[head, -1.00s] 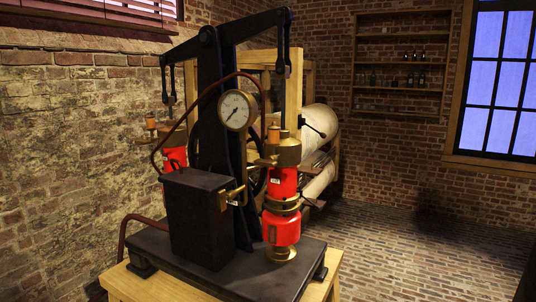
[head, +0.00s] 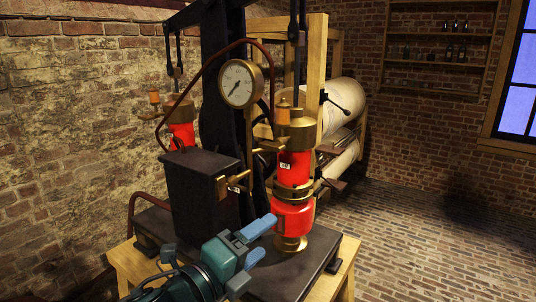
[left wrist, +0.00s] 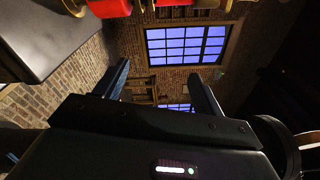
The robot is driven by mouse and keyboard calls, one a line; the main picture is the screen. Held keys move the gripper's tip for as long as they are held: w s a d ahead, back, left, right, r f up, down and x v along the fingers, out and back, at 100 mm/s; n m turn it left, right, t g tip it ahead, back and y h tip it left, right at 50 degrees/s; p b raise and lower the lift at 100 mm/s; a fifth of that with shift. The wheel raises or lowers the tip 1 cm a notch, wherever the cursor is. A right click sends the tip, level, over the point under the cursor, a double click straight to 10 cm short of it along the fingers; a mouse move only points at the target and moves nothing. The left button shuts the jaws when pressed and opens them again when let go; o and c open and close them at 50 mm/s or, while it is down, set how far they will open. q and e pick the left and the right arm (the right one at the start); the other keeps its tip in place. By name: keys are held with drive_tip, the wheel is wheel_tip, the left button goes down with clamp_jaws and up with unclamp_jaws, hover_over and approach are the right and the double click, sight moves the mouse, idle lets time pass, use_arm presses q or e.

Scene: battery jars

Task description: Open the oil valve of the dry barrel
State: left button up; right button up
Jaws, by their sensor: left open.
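Two red barrels with brass fittings stand on the pump's dark base: a near barrel (head: 294,190) at right and a far barrel (head: 181,137), partly hidden, at left. Each carries an amber cup on top, the near cup (head: 284,103) and the far cup (head: 154,97); I cannot tell which barrel is dry. A small brass lever (head: 267,146) sticks out left of the near barrel's head. My left gripper (head: 267,236) is open and empty, left of the near barrel's foot, apart from the lever. In the left wrist view the gripper (left wrist: 160,82) has nothing between its fingers.
A dark box (head: 200,205) with a brass tap (head: 236,183) stands left of the near barrel. A round gauge (head: 240,83) and a curved pipe rise above it. The wooden stand (head: 129,268) carries everything. Brick floor (head: 430,240) at right is clear.

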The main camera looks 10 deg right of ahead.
use_arm(q)
wheel_tip(320, 180, up, 6)
drive_tip(key=w+a+m, duration=0.1)
drive_tip(key=w+m, duration=0.1)
drive_tip(key=m, duration=0.6)
drive_tip(key=m+t+y, duration=0.1)
drive_tip(key=m, duration=0.4)
approach(268, 146)
drive_tip(key=p+x, duration=0.2)
drive_tip(key=x, duration=0.7)
drive_tip(key=shift+w+d+p, duration=0.15)
drive_tip(key=shift+d+p, duration=0.1)
drive_tip(key=shift+p, duration=0.1)
drive_tip(key=c, duration=1)
